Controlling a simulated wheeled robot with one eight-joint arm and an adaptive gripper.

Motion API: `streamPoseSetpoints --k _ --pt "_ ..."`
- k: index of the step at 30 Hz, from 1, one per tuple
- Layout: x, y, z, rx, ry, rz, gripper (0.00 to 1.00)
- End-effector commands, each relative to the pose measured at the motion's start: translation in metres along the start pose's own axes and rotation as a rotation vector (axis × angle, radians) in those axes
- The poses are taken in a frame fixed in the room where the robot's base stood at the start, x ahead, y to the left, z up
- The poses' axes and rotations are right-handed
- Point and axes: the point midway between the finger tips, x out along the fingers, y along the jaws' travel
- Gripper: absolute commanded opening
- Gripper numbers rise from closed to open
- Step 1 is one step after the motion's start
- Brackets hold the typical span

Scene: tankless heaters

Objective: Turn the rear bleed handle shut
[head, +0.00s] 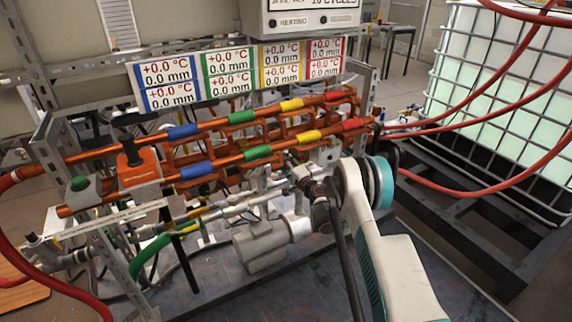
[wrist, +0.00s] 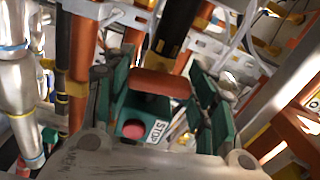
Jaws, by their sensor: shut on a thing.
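In the wrist view a rounded orange-brown bar (wrist: 158,83), which looks like the bleed handle, lies crosswise between the green finger pads of my gripper (wrist: 164,92). My gripper is shut on it, with the pads at its two ends. A dark pipe rises behind the bar. In the head view my white and teal arm reaches in at the right end of the rig, and the dark gripper (head: 314,187) is by the lower pipes. The handle cannot be made out there, so its angle is unclear from that side.
A red stop button (wrist: 133,129) with a STOP label sits close below the bar. Orange pipes (head: 215,165) with coloured bands run above my gripper. A grey motor (head: 262,250) lies below left. Red hoses (head: 480,130) cross to a white tank (head: 490,90) at right.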

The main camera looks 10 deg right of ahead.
Motion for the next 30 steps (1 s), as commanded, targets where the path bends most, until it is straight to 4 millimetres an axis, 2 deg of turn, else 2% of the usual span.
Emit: streamPoseSetpoints --k 9,23,24,30 --pt "-0.0006 0.0008 -0.0006 0.091 0.001 0.000 0.27" --pt "-0.0007 0.0010 -0.0008 0.103 0.001 0.000 0.27" --pt "-0.0007 0.0010 -0.0008 0.103 0.001 0.000 0.58" --pt "-0.0004 0.0006 -0.0004 0.103 0.001 0.000 0.60"
